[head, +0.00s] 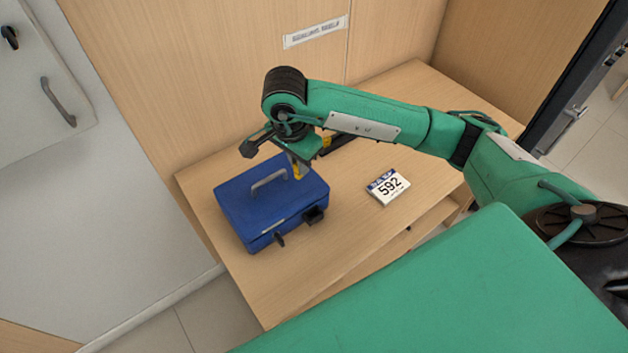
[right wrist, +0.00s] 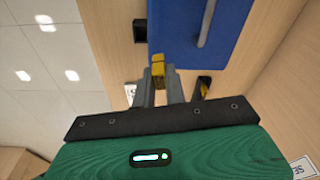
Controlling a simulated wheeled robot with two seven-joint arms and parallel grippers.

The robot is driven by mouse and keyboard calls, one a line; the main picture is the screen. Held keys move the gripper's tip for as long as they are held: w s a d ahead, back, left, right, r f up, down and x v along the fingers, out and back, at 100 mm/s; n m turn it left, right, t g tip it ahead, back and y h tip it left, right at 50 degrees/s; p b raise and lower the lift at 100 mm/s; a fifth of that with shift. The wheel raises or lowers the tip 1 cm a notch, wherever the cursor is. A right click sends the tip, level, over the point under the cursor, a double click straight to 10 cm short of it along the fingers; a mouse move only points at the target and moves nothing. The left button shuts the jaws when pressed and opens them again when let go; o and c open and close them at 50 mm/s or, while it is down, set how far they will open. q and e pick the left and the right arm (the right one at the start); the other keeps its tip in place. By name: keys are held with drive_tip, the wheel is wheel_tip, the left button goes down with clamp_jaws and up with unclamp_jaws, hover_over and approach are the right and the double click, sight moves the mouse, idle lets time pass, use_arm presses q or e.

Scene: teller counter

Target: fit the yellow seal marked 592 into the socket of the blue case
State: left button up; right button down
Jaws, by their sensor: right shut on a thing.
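The blue case (head: 270,200) lies closed on the wooden counter, its grey handle on top. It also shows at the top of the right wrist view (right wrist: 190,30). A black block (head: 313,215), perhaps the socket, sticks out from its side; it also shows in the right wrist view (right wrist: 139,30). My right gripper (head: 299,165) is beside the case's right edge, shut on a small yellow seal (right wrist: 158,72). No number on the seal is readable. I cannot tell whether the seal touches the case. My left gripper is not in view.
A black and yellow item (right wrist: 203,86) lies on the counter, partly hidden by my right arm in the head view. Wood panels stand behind. The front counter (head: 290,285) is clear.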

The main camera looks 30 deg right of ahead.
drive_tip(key=m, duration=0.5)
drive_tip(key=shift+s+a+f+m+g+p, duration=0.1)
drive_tip(key=shift+s+f+m+g+p, duration=0.1)
drive_tip(key=shift+m+g+p, duration=0.15)
drive_tip(key=m, duration=0.3)
drive_tip(key=m+p, duration=0.1)
drive_tip(key=m, duration=0.1)
drive_tip(key=shift+s+f+g, duration=0.1)
drive_tip(key=shift+f+g, duration=0.15)
drive_tip(key=shift+f, duration=0.1)
drive_tip(key=s+f+m+y+p, duration=0.1)
drive_tip(key=m, duration=0.8)
drive_tip(key=s+d+f+m+y+p, duration=0.1)
drive_tip(key=m, duration=0.8)
drive_tip(key=s+d+f+m+p, duration=0.1)
drive_tip(key=f+m, duration=0.1)
drive_tip(key=m, duration=0.7)
drive_tip(key=shift+f+m+y+p, duration=0.1)
drive_tip(key=shift+m+y+p, duration=0.25)
drive_tip(key=shift+y+p, duration=0.05)
drive_tip(key=shift+w+f, duration=0.1)
